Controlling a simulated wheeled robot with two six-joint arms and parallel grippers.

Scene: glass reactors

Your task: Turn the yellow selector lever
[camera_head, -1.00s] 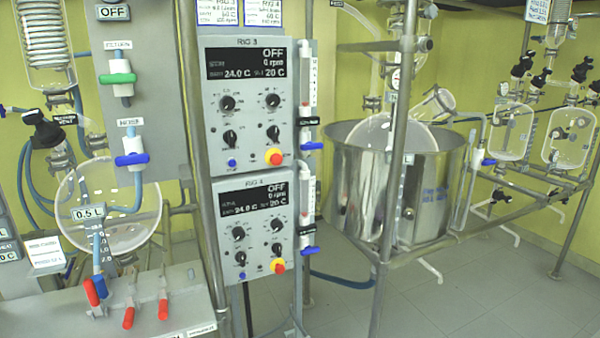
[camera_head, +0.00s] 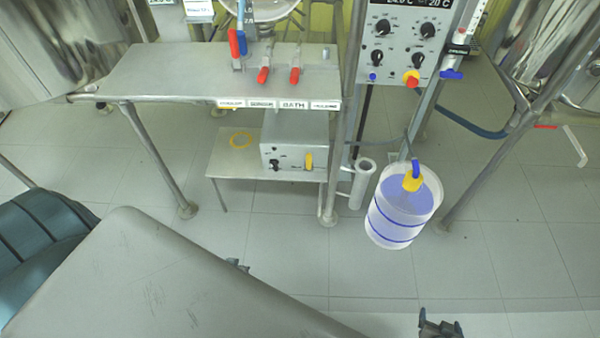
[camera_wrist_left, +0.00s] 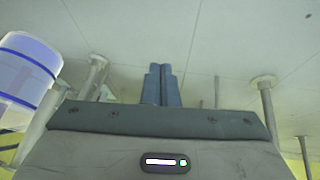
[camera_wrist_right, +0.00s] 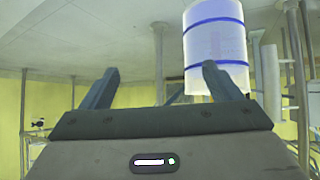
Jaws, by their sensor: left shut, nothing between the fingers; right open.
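The yellow selector lever (camera_head: 309,161) stands upright at the right of the front of a grey box (camera_head: 290,150), on a low shelf under the steel bench. A black knob (camera_head: 275,165) sits at the box's left. My right gripper (camera_head: 440,324) shows at the bottom edge of the head view, well in front of the box and to its right. In the right wrist view (camera_wrist_right: 162,80) its fingers are apart and empty. My left gripper (camera_wrist_left: 161,85) has its fingers together with nothing between them. In the head view my arm mostly hides it. The lever is not identifiable in either wrist view.
A translucent container (camera_head: 403,205) with blue bands and a yellow cap stands on the floor right of the shelf (camera_head: 222,165). Bench legs (camera_head: 160,165) and a steel post (camera_head: 345,150) flank the shelf. The tiled floor in front is clear.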

